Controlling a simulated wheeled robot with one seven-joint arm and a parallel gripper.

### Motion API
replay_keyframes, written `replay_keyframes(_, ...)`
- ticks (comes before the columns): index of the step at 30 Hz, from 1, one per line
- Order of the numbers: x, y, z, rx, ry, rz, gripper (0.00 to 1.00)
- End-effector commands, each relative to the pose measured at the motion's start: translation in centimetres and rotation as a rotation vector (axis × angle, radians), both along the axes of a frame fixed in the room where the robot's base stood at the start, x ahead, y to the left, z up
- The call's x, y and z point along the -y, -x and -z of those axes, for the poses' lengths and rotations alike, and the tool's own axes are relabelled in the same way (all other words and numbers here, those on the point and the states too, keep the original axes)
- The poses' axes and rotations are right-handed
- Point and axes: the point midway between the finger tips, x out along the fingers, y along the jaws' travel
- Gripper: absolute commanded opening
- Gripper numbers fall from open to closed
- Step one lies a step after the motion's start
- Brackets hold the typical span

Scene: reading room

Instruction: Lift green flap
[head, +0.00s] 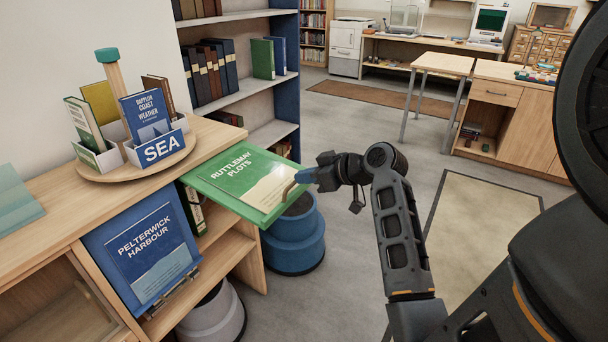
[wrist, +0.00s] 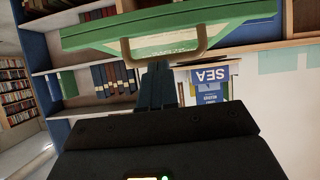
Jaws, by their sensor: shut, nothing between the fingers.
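The green flap (head: 240,185), lettered "RUTTLEMAY PLOTS", sticks out roughly level from the front of the low wooden shelf unit, uncovering the compartment below it. A bronze loop handle (head: 288,189) is at its outer edge. My gripper (head: 301,177) is shut and empty, its blue fingertips at the handle and the flap's outer edge. In the wrist view, the shut fingers (wrist: 158,72) reach up to the handle (wrist: 166,58) and overlap it in the picture, with the green flap (wrist: 170,38) beyond. I cannot tell whether they touch.
A blue flap (head: 145,250), lettered "PELTERWICK HARBOUR", hangs tilted to the left. A round stand with a "SEA" book holder (head: 158,149) is on the unit's top (head: 50,210). A blue round stool (head: 293,240) stands under the green flap.

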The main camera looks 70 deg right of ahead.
Motion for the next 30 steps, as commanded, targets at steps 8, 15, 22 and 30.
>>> replay_keyframes(8,-0.1,0.2,4.9,0.102,0.023,-0.002,0.00)
replay_keyframes(15,-0.1,0.1,7.9,0.185,0.044,-0.002,0.00)
replay_keyframes(22,0.0,-0.2,10.7,0.265,0.063,-0.002,0.00)
replay_keyframes(30,0.1,-0.8,14.0,0.355,0.084,-0.003,0.00)
